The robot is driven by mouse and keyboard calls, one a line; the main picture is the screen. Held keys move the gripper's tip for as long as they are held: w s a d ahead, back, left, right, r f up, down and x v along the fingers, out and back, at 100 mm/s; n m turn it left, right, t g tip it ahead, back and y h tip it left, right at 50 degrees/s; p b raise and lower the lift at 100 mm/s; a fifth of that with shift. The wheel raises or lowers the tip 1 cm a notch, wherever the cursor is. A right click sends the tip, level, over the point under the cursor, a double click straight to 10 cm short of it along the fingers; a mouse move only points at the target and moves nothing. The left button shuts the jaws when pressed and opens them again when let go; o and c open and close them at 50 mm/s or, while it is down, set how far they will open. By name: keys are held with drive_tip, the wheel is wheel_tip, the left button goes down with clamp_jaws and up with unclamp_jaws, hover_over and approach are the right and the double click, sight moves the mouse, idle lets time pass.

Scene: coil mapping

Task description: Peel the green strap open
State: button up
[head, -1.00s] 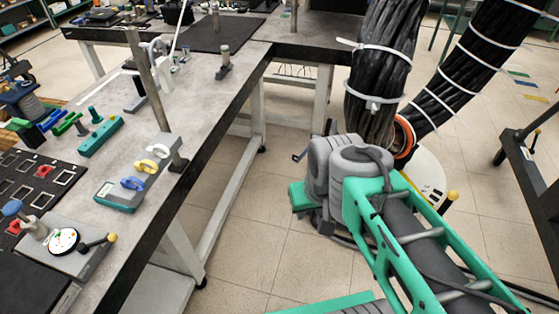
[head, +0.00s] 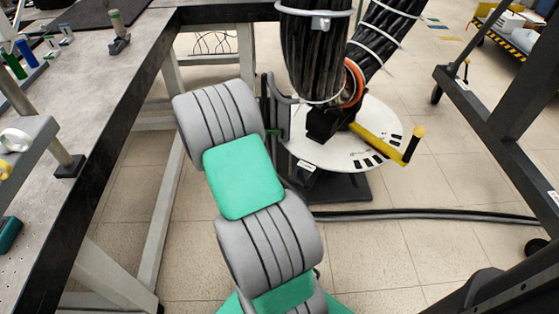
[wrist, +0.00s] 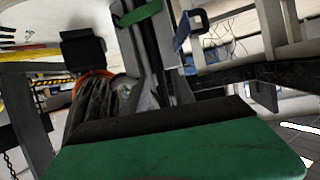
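I cannot make out the green strap for certain. A flat green piece (wrist: 140,12) shows at the top of the wrist view, beside a blue piece (wrist: 182,32); I cannot tell whether either is a strap or part of my gripper. A black cable bundle (head: 314,52) with pale ties stands ahead in the head view, and its dark ribbed end also shows in the wrist view (wrist: 92,102). My gripper is mostly hidden behind my grey and green arm in the head view. Its fingers and any contact are unclear.
A second black bundle (head: 385,32) leans right of the first. An orange ring (head: 353,82) and a white round plate (head: 345,150) with a yellow bar (head: 378,140) lie below. A workbench (head: 120,62) runs along the left. A dark frame (head: 478,105) stands at right.

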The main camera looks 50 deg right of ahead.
drive_tip(key=s+d+f+h+b, duration=0.25)
drive_tip(key=d+f, duration=0.35)
drive_tip(key=f, duration=0.5)
drive_tip(key=t+h+b, duration=0.1)
drive_tip(key=t+b, duration=0.2)
drive_tip(key=b, duration=0.1)
approach(282, 137)
drive_tip(key=d, duration=0.2)
drive_tip(key=shift+n, duration=0.4)
drive_tip(key=x, duration=0.6)
drive_tip(key=shift+w+a, duration=0.15)
drive_tip(key=shift+w, duration=0.3)
drive_tip(key=shift+w+d, duration=0.35)
drive_tip(key=shift+d, duration=0.05)
drive_tip(key=shift+c, duration=0.4)
clamp_jaws()
drive_tip(key=shift+s, duration=0.1)
